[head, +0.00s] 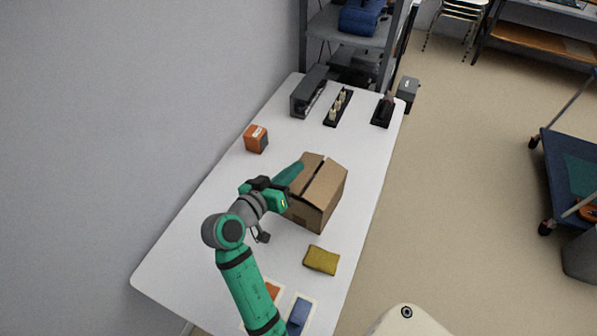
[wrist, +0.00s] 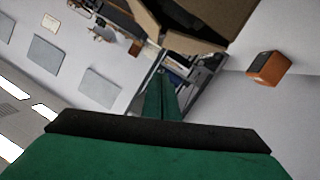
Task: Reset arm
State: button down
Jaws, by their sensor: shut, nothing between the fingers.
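My green arm reaches up from the bottom of the head view over the white table (head: 215,205). My gripper (head: 297,168) is shut and empty, at the left side of the cardboard box (head: 325,190). In the wrist view the gripper's green fingers (wrist: 161,85) lie together, with nothing held. The cardboard box also shows at the top of the wrist view (wrist: 205,18), just beyond the fingertips. I cannot tell whether the gripper touches the box.
An orange box (head: 256,139) stands left of the cardboard box. A yellow pouch-like item (head: 321,260) lies in front of it. A blue item (head: 299,315) lies near the table's front. A grey device (head: 309,92) and black holders (head: 338,107) stand at the back.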

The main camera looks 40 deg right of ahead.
jog(key=v, duration=0.8)
jog(key=shift+s, duration=0.2)
